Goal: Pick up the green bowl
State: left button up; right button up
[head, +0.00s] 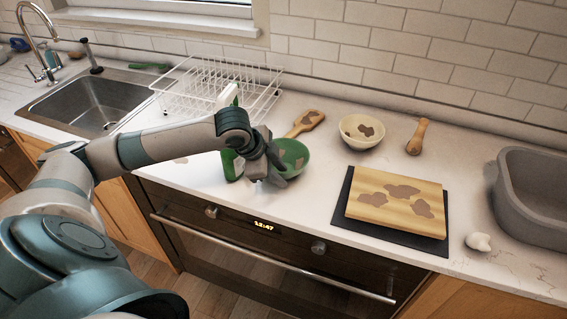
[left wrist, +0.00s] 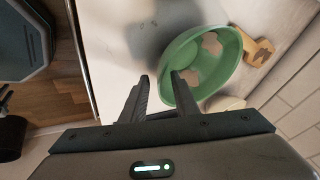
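The green bowl (head: 296,152) stands on the white counter, with brownish patches inside it. My left gripper (head: 274,172) is low over the counter at the bowl's near left side and hides part of it. In the left wrist view the bowl (left wrist: 211,85) lies just beyond the fingers. My left gripper (left wrist: 160,79) is open there, one finger outside the bowl's near wall and the other overlapping its inside. The rim edge appears between the fingertips; whether either finger touches it I cannot tell. My right gripper is not in view.
A green bottle (head: 231,166) stands just left of the bowl, partly behind my arm. A wooden paddle (head: 306,122) and a cream bowl (head: 352,136) are behind it. A cutting board (head: 394,207) on a dark mat lies to the right. A wire rack (head: 222,82) stands behind left.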

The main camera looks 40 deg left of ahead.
pick_arm(q)
grip_shut()
jog(key=shift+r, duration=0.1)
jog(key=shift+w+r, duration=0.1)
jog(key=shift+r, duration=0.3)
notch_tip(320, 180, up, 3)
jog(key=shift+r+b, duration=0.15)
jog(key=shift+b, duration=0.6)
jog(key=d+r+b, duration=0.1)
jog(key=d+r, duration=0.2)
jog(key=d, duration=0.2)
jog(key=s+d+r, duration=0.1)
jog(key=d+r, duration=0.2)
jog(key=d, duration=0.3)
jog(key=shift+d+r+b, duration=0.3)
jog(key=shift+r+b, duration=0.05)
jog(key=shift+r, duration=0.05)
